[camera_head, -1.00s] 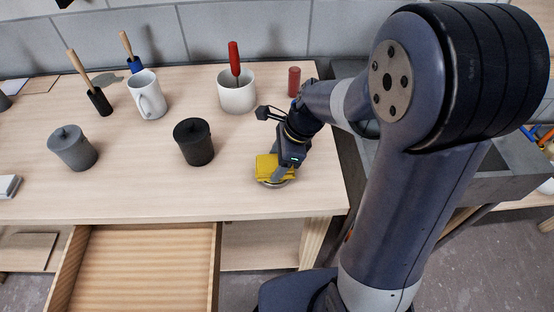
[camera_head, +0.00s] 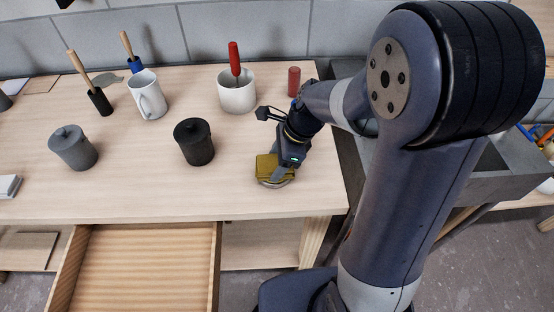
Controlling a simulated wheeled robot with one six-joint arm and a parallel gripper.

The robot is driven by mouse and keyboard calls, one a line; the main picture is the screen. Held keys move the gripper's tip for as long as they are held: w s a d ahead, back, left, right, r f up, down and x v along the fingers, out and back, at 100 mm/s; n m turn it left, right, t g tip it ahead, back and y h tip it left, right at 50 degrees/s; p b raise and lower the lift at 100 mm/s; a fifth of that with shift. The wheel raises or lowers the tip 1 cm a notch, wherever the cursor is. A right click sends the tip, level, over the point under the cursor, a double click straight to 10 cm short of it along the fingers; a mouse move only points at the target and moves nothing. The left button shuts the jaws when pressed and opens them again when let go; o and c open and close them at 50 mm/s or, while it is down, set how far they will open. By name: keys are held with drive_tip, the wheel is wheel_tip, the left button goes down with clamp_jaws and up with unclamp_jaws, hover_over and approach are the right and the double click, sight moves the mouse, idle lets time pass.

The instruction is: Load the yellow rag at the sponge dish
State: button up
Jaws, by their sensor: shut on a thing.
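The yellow rag (camera_head: 268,166) is at the right front part of the wooden table, at the tip of my gripper (camera_head: 275,172). My gripper points down and is shut on the rag. A pale, rounded rim, which looks like the sponge dish (camera_head: 272,185), shows just under the rag. The rag and gripper cover most of the dish, so I cannot tell whether the rag touches it.
A black lidded pot (camera_head: 194,141), a grey lidded pot (camera_head: 73,147), a white mug (camera_head: 147,94) and a white cup with a red-handled tool (camera_head: 236,90) stand on the table (camera_head: 140,185). A red cylinder (camera_head: 294,81) stands near my arm. An open drawer (camera_head: 140,265) juts out below.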

wheel_tip(320, 180, up, 7)
drive_tip(key=p, duration=0.7)
idle(0.9)
